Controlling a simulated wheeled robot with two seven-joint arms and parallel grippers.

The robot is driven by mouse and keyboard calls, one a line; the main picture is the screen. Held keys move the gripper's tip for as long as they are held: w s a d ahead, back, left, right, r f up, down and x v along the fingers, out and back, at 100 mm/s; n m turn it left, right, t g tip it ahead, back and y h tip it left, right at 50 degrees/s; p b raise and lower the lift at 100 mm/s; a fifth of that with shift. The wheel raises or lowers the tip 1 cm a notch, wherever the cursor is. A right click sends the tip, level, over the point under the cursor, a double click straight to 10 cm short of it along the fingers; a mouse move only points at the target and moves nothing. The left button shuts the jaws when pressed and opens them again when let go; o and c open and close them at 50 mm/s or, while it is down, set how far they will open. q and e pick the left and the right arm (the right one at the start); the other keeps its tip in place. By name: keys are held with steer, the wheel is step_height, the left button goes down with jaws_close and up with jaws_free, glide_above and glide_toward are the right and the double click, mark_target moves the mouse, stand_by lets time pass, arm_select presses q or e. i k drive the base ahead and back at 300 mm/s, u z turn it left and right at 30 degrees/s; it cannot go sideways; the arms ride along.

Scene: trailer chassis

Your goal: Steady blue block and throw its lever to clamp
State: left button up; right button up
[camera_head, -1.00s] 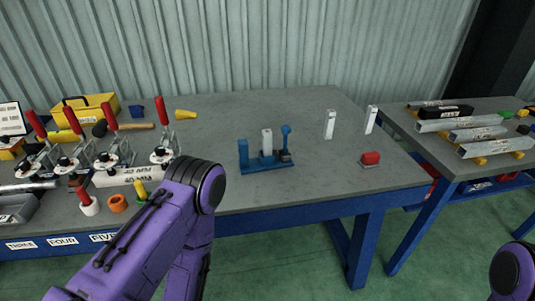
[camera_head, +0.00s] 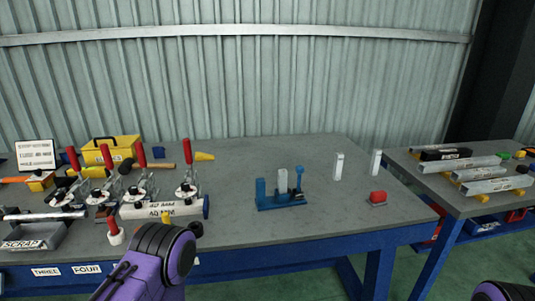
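The blue block (camera_head: 282,201) is a low blue base on the grey table, with a blue upright at its left end. A pale upright piece (camera_head: 283,180) stands at its middle. Nothing of mine touches the blue block.
Several red-handled toggle clamps (camera_head: 187,175) stand at left by a long pale bar (camera_head: 160,210). A second table (camera_head: 433,180) with metal bars stands further right. The table around the blue block is clear.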

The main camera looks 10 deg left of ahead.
mark_target(299, 169)
steer(key=u, duration=0.4)
steer(key=k, duration=0.9)
steer(key=z, duration=0.5)
steer(key=i, duration=0.6)
steer(key=z, duration=0.55)
steer(key=i, duration=0.8)
steer(key=u, duration=0.35)
